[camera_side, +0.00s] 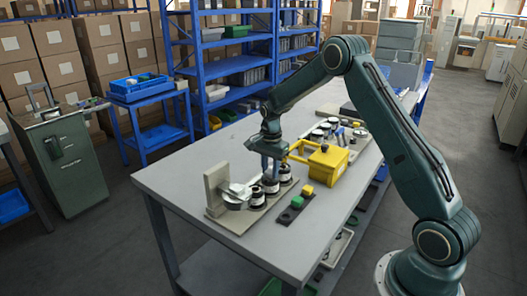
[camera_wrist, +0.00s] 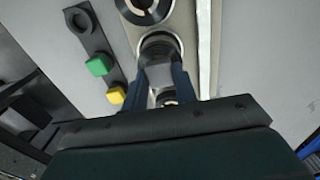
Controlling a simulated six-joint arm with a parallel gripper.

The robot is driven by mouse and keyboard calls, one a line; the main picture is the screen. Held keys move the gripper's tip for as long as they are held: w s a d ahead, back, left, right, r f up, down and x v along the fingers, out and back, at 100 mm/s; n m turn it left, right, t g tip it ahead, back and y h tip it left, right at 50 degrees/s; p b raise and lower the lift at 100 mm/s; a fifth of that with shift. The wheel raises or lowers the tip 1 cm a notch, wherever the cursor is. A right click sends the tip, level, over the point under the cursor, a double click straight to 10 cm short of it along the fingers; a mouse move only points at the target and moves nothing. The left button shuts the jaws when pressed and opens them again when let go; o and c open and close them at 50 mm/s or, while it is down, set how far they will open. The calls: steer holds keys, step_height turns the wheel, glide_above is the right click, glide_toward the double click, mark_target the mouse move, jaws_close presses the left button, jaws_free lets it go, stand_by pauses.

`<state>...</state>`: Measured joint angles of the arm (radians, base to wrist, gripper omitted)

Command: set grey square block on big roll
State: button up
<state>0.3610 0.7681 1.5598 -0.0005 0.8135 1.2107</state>
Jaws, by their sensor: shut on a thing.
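In the side view my gripper (camera_side: 271,163) points down over the row of rolls on a beige base (camera_side: 222,218). In the wrist view its two blue fingers (camera_wrist: 166,80) are shut on a small grey piece (camera_wrist: 157,75). The piece looks like the grey square block, but the fingers hide most of its shape. A round roll top (camera_wrist: 160,42) shows just past the fingertips; I cannot tell whether the piece touches it. Another roll (camera_wrist: 145,8) is cut by the top edge.
A dark strip (camera_side: 288,216) beside the base carries a green block (camera_side: 297,202) and a yellow block (camera_side: 307,191). A yellow box (camera_side: 325,166) with a handle stands right of my gripper. Several small items stand behind it. The table's left part (camera_side: 175,180) is clear.

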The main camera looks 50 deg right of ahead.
steer(key=o, duration=1)
steer(key=shift+r, duration=0.15)
step_height(320, 180, up, 14)
steer(key=shift+f, duration=0.2)
